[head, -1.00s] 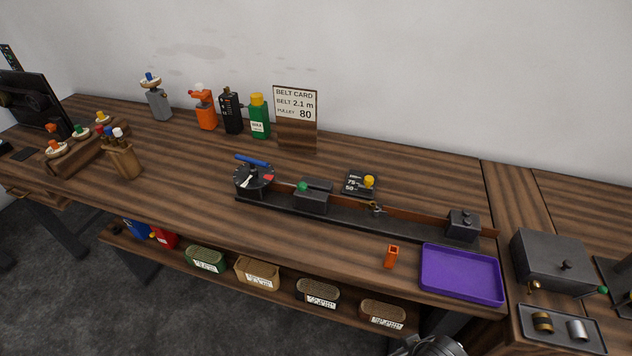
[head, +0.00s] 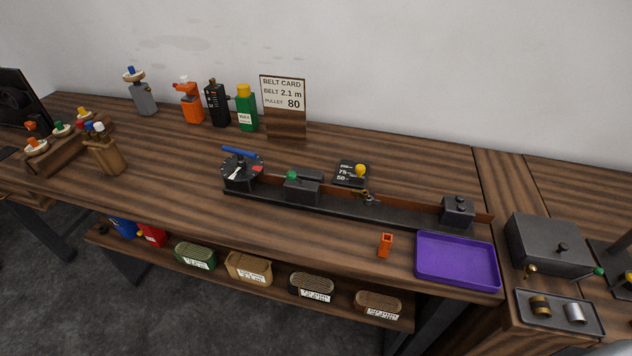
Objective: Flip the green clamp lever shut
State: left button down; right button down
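A green knob (head: 291,175) sits on the dark block (head: 302,190) on the long black belt rig (head: 330,207), left of its middle. It looks like the end of the green clamp lever. Its lever arm is too small to tell whether it stands open or shut. A second green knob (head: 599,271) sticks out at the right side of the dark grey box (head: 548,245). Neither of my grippers shows in the head view.
The rig also carries a dial with a blue handle (head: 239,153), a brass fitting (head: 368,198) and an end block (head: 458,211). A purple tray (head: 457,260) and an orange holder (head: 385,245) stand in front. The belt card (head: 284,106) stands behind.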

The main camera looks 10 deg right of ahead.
aim_at(291, 175)
jog(key=k, duration=0.5)
jog(key=u, duration=1.5)
jog(key=i, duration=0.95)
jog(key=z, duration=1.9)
